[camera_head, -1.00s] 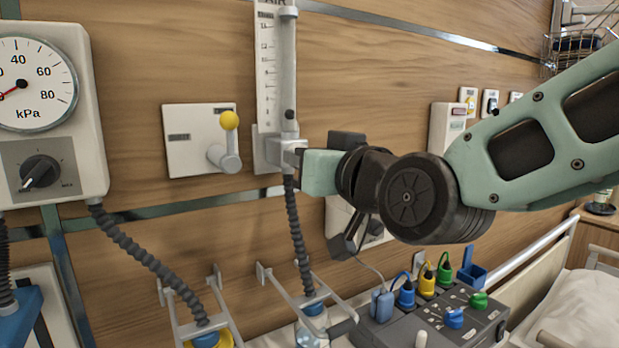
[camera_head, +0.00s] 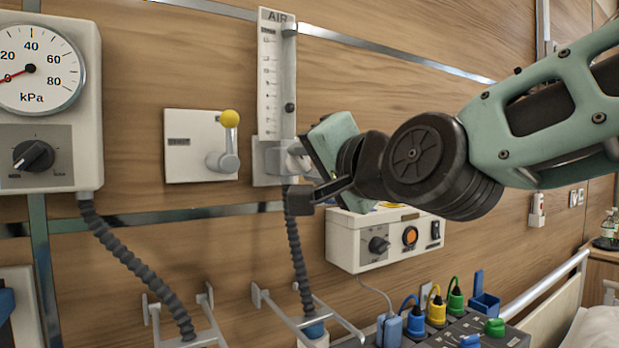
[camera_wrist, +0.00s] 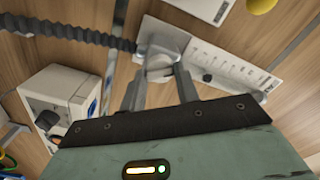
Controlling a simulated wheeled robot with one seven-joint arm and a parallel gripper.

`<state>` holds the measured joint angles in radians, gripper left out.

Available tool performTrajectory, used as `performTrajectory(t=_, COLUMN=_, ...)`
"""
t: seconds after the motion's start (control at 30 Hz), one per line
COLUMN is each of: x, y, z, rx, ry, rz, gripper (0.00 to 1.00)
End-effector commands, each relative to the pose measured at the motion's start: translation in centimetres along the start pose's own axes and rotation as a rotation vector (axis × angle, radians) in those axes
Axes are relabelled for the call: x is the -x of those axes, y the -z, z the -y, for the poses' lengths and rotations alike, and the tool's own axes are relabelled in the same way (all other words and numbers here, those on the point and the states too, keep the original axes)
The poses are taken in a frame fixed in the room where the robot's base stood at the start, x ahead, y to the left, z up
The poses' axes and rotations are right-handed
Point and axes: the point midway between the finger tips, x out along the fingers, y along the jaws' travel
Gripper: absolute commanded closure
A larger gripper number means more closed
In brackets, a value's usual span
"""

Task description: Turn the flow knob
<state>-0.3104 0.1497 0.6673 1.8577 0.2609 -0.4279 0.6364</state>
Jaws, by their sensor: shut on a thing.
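The air flowmeter (camera_head: 270,85) is a pale upright scale marked AIR on the wood wall. A dark bead (camera_head: 290,107) shows low on its tube. Its grey flow knob (camera_wrist: 159,66) is at the meter's lower end, between my fingertips in the wrist view. My gripper (camera_head: 301,160) reaches it from the right in the head view, its green body tilted. It is shut on the knob; my two grey fingers (camera_wrist: 160,83) straddle it in the wrist view. In the head view the knob is mostly hidden by my gripper.
A yellow-tipped lever plate (camera_head: 180,146) is left of the meter, and a kPa gauge unit (camera_head: 85,128) further left. A dark corrugated hose (camera_head: 294,240) hangs below the meter. A white control box (camera_head: 345,245) sits close below my gripper.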

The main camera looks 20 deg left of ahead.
Motion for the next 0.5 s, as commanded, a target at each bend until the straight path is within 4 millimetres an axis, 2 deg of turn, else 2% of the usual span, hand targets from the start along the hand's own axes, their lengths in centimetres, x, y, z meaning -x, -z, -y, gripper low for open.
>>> performTrajectory(t=0.2, x=0.02, y=-0.1, z=-0.17, rx=-0.09, ry=-0.001, rz=0.0, gripper=0.92)
performTrajectory(t=0.5, x=0.01, y=-0.04, z=-0.04, rx=-0.132, ry=-0.001, rz=0.001, gripper=0.92)
